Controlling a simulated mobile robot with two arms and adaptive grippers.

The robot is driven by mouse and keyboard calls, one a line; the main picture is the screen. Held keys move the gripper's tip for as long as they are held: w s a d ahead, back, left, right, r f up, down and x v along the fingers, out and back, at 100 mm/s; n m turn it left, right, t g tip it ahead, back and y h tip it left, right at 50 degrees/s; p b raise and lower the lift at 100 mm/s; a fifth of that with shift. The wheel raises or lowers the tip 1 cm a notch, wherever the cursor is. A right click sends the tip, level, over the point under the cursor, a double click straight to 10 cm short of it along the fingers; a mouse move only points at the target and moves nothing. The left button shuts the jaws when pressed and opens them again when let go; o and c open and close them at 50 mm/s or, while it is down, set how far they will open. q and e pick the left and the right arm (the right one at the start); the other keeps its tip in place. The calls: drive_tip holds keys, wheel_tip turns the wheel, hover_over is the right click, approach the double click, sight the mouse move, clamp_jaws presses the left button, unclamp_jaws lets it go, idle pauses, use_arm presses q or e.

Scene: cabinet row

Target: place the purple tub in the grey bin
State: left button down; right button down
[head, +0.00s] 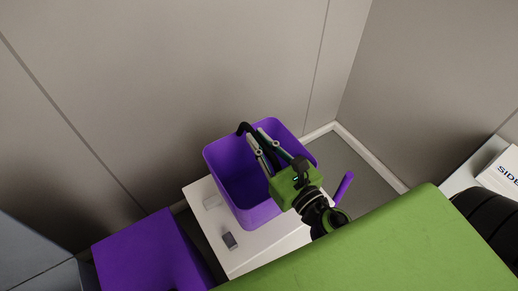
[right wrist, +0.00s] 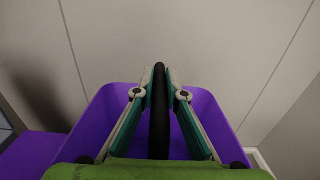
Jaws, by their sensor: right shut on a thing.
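The purple tub (head: 265,210) is an open, deep bucket with a black handle (right wrist: 160,110). In the head view it is over the white tabletop; I cannot tell whether its base touches it. My right gripper (head: 258,143) is over the tub's opening. In the right wrist view its fingers (right wrist: 160,82) are shut on the black handle, with the tub's purple walls (right wrist: 95,115) around them. I cannot make out the grey bin in either view. My left gripper is not in view.
A purple block-like unit (head: 150,255) stands at the lower left. Grey walls (head: 150,80) close off the back. A white lettered box (head: 503,172) is at the far right.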

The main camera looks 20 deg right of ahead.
wheel_tip(320, 180, down, 6)
drive_tip(key=w+d+b, duration=0.1)
drive_tip(key=w+b, duration=0.1)
drive_tip(key=shift+w+f, duration=0.15)
drive_tip(key=shift+w, duration=0.1)
drive_tip(key=shift+f+b, duration=0.1)
drive_tip(key=shift+b, duration=0.25)
drive_tip(key=c, duration=2.1)
unclamp_jaws()
drive_tip(key=shift+f, duration=0.1)
drive_tip(key=shift+s+r, duration=0.1)
drive_tip(key=shift+r, duration=0.1)
